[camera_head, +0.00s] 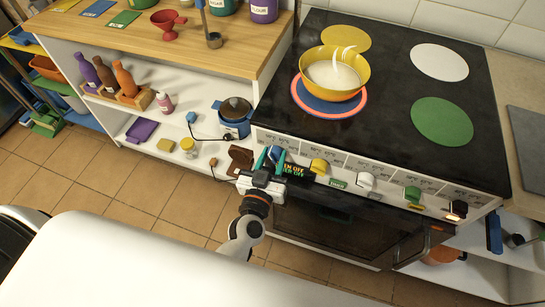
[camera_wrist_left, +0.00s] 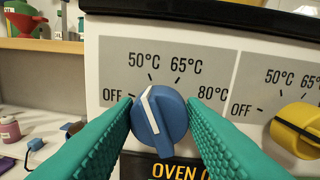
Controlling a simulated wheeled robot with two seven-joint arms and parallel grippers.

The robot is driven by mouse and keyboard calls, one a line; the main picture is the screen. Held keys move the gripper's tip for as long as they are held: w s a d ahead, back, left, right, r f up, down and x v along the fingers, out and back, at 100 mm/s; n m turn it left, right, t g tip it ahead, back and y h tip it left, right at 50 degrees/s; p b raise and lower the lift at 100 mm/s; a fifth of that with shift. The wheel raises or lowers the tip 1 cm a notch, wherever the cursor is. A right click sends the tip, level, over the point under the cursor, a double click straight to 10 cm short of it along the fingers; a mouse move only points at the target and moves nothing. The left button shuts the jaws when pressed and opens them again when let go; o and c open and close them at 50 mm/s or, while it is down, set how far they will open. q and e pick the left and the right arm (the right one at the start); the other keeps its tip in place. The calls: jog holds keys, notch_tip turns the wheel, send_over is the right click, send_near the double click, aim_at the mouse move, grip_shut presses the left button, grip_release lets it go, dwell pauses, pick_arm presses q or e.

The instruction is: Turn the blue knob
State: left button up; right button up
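The blue knob (camera_wrist_left: 161,118) is on the stove's white front panel, at the left end of the knob row. Its white line points up and slightly left, near the 50°C tick and away from OFF. It also shows in the head view (camera_head: 275,154). My left gripper (camera_wrist_left: 160,104) has its two green fingers on either side of the knob, flush against its left and right edges. In the head view my left gripper (camera_head: 268,158) is at the stove's front left corner. My right gripper is not in view.
A yellow pot (camera_head: 313,67) stands on a blue burner with a red-orange rim (camera_head: 359,105). To the right are a yellow knob (camera_head: 319,166), a white knob (camera_head: 366,180) and a green knob (camera_head: 412,194). An open shelf (camera_head: 205,130) with jars and bottles stands left.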

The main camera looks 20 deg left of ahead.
pick_arm(q)
jog(key=shift+c, duration=0.8)
jog(key=shift+r+n, duration=0.1)
jog(key=shift+n, duration=0.2)
jog(key=shift+n+p, duration=0.6)
jog(key=n+p, duration=0.1)
jog(key=n, duration=0.1)
jog(key=shift+n, duration=0.3)
jog(key=shift+a+n+p, duration=0.1)
jog(key=shift+n+p, duration=0.35)
jog(key=shift+n, duration=2.15)
